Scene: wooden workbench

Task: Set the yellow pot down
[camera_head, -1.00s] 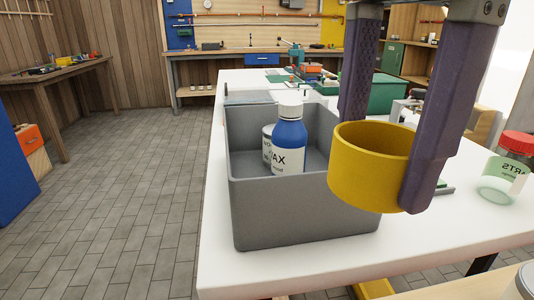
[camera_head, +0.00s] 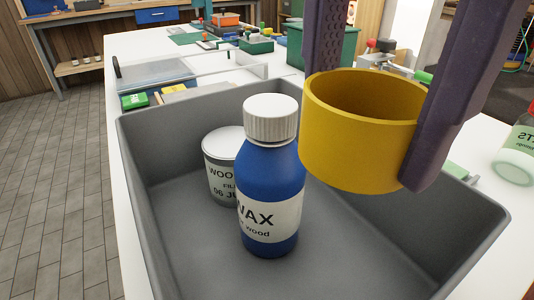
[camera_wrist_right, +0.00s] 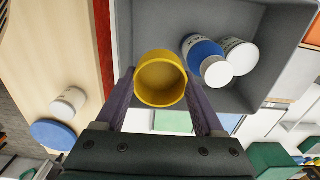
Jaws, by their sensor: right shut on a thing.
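The yellow pot (camera_head: 350,150) is an open, round, empty-looking cup. My right gripper (camera_head: 365,120) is shut on it, with one purple finger on each side, and holds it upright above the right part of the grey bin (camera_head: 150,150). In the right wrist view the pot (camera_wrist_right: 161,78) sits between the fingertips of my right gripper (camera_wrist_right: 160,85), over the edge of the bin (camera_wrist_right: 180,20). The near right part of the bin floor looks bare. My left gripper is not in view.
In the bin stand a blue wax bottle (camera_head: 268,190) with a white cap and a wood filler tin (camera_head: 222,165) behind it. A jar with green contents (camera_head: 516,155) stands to the right of the bin. A clear-lidded case (camera_head: 155,75) lies behind it.

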